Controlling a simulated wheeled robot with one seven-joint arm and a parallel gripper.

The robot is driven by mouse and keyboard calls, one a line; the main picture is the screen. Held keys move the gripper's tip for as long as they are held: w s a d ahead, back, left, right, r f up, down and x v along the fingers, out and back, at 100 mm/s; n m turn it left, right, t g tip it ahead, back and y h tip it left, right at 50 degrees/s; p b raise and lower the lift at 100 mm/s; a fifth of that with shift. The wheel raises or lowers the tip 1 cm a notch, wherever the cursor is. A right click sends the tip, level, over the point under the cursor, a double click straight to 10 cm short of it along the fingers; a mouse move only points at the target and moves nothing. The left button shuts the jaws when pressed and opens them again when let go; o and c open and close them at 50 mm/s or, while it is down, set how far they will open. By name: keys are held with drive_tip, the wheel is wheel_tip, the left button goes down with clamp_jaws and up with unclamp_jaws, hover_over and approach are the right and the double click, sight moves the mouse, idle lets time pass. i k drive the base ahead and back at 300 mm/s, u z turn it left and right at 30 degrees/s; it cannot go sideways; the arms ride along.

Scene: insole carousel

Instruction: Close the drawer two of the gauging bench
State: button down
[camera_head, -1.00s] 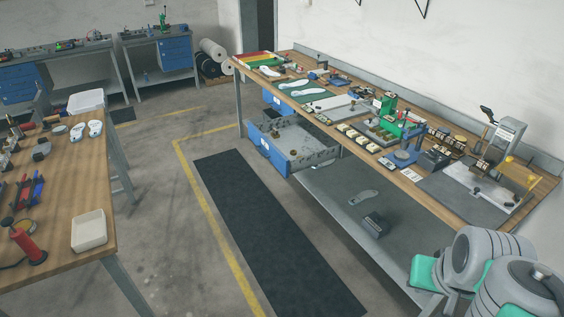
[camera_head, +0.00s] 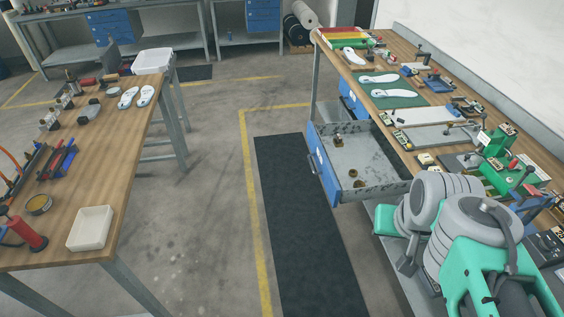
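The gauging bench (camera_head: 434,66) stands on the right, with a wooden top crowded with tools. Under its top a blue-fronted drawer (camera_head: 322,166) is pulled well out to the left, over the dark mat. Its grey inside (camera_head: 371,158) shows a few small brass-coloured parts. Another blue drawer front (camera_head: 352,101) sits behind it, further along the bench, and seems to be in. I cannot read which number each drawer bears. My folded arm, grey and green, fills the lower right and hides part of the bench. My gripper's fingers cannot be made out.
A long dark mat (camera_head: 300,225) with a yellow floor line lies along the aisle in front of the bench. A second wooden table (camera_head: 100,150) with a white tray (camera_head: 90,228) stands on the left. The aisle floor between is clear.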

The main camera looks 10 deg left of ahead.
sight(365, 150)
drive_tip(key=u, duration=1)
drive_tip(key=i, duration=0.95)
drive_tip(key=u, duration=1.15)
